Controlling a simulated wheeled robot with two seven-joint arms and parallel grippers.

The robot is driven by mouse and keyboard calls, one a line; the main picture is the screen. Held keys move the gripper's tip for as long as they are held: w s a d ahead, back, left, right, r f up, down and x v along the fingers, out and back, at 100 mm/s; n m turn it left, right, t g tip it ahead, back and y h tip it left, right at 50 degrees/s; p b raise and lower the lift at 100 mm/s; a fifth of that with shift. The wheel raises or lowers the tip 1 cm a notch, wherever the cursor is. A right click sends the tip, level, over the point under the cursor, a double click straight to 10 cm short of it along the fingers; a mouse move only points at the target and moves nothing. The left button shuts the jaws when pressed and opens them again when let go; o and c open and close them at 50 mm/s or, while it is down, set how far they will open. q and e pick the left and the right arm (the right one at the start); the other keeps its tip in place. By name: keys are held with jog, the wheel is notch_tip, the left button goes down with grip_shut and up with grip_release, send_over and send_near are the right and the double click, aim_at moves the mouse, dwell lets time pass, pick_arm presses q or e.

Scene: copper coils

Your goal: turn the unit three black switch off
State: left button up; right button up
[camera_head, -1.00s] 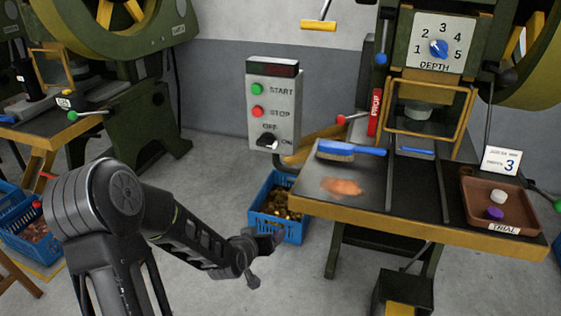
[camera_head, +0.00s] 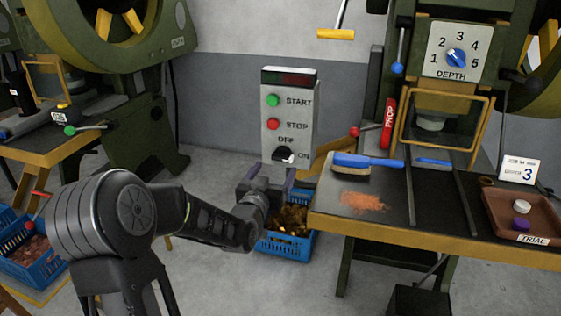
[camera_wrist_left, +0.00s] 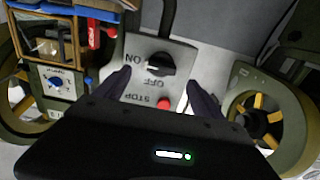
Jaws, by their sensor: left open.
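The black switch (camera_head: 284,155) is a rotary knob low on the grey control box (camera_head: 304,125). OFF is printed above it and ON to its right; its white mark points toward ON. My left gripper (camera_head: 270,174) is open just below and in front of the switch in the head view. In the left wrist view the box is upside down and the switch (camera_wrist_left: 160,64) shows beyond the two spread fingers of my left gripper (camera_wrist_left: 161,90), roughly centred between them. Nothing is between the fingers; they look apart from the knob. My right gripper is not in view.
Green START (camera_head: 273,100) and red STOP (camera_head: 273,124) buttons sit above the switch. A blue crate (camera_head: 290,247) stands below. The press table (camera_head: 335,222) at right carries a blue brush (camera_head: 366,161), copper shavings and a brown tray (camera_head: 490,207).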

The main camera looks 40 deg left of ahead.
aim_at(281, 160)
pick_arm(q)
jog(key=x, duration=0.6)
jog(key=shift+w, duration=0.1)
jog(key=c, duration=1.4)
